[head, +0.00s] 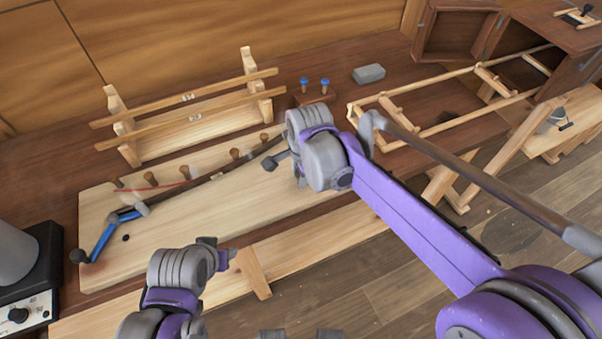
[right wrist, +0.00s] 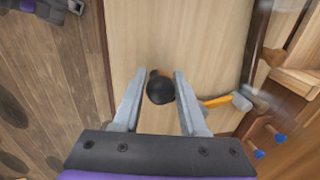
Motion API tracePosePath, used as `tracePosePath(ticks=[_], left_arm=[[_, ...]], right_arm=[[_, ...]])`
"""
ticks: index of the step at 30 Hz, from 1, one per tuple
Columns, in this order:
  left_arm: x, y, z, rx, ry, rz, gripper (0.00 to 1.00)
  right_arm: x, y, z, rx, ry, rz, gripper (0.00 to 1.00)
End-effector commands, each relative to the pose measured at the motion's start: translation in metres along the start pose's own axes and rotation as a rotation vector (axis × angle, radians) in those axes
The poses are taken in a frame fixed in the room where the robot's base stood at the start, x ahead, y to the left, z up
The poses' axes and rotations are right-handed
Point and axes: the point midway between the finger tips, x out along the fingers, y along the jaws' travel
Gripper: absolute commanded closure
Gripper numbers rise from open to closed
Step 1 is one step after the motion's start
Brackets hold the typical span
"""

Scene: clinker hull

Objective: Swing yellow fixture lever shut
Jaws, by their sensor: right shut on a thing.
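In the right wrist view, the yellow lever (right wrist: 218,101) runs from a grey pivot to behind my right finger. A black ball knob (right wrist: 161,90) sits between the two fingers of my right gripper (right wrist: 160,82), which is shut on the lever's knob end. A grey clamp end (head: 275,160) shows just left of that wrist, by the dark curved strip (head: 200,182). My left gripper (head: 222,254) is low in the head view, near the board's front edge, and its finger opening is unclear.
A blue lever (head: 103,239) with a black knob stands at the pale board's (head: 190,225) left end. Wooden pegs line the strip. A wooden rack (head: 190,110), blue-topped pins (head: 314,84) and a grey block (head: 369,74) stand behind. A ladder-like frame (head: 440,130) lies right.

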Motion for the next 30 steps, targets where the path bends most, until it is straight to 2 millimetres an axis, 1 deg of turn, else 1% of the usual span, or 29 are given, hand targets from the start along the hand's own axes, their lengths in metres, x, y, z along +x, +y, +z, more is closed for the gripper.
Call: tracePosePath(ticks=[5,6,8,9,10,18,21,23,26,30], left_arm=[[0.0,0.0,0.0,0.0,0.0,0.0,0.5],[0.0,0.0,0.0,0.0,0.0,0.0,0.5],[0.0,0.0,0.0,0.0,0.0,0.0,0.5],[0.0,0.0,0.0,0.0,0.0,0.0,0.5],[0.0,0.0,0.0,0.0,0.0,0.0,0.5],[0.0,0.0,0.0,0.0,0.0,0.0,0.5],[-0.001,0.0,0.0,0.0,0.0,0.0,0.5],[-0.001,0.0,-0.001,0.0,0.001,0.0,0.5],[-0.003,0.0,-0.002,0.0,0.002,0.0,0.5],[-0.005,0.0,-0.004,0.0,0.003,0.0,0.5]], right_arm=[[0.0,-0.001,0.001,0.0,-0.003,-0.002,1.0],[0.0,-0.001,0.001,0.0,-0.003,-0.002,0.51],[0.0,-0.001,0.001,0.0,-0.002,-0.002,0.4],[0.0,-0.001,0.001,0.0,-0.002,-0.002,0.33],[0.0,-0.001,0.001,0.0,-0.002,-0.002,0.29],[0.0,0.0,0.0,0.0,-0.001,-0.001,0.29],[-0.005,0.0,0.0,0.0,-0.001,-0.001,0.29],[-0.013,0.0,0.0,-0.001,-0.001,-0.001,0.29],[-0.031,0.0,0.0,-0.001,-0.001,-0.001,0.29],[-0.06,0.0,0.0,-0.001,-0.001,-0.001,0.29]])
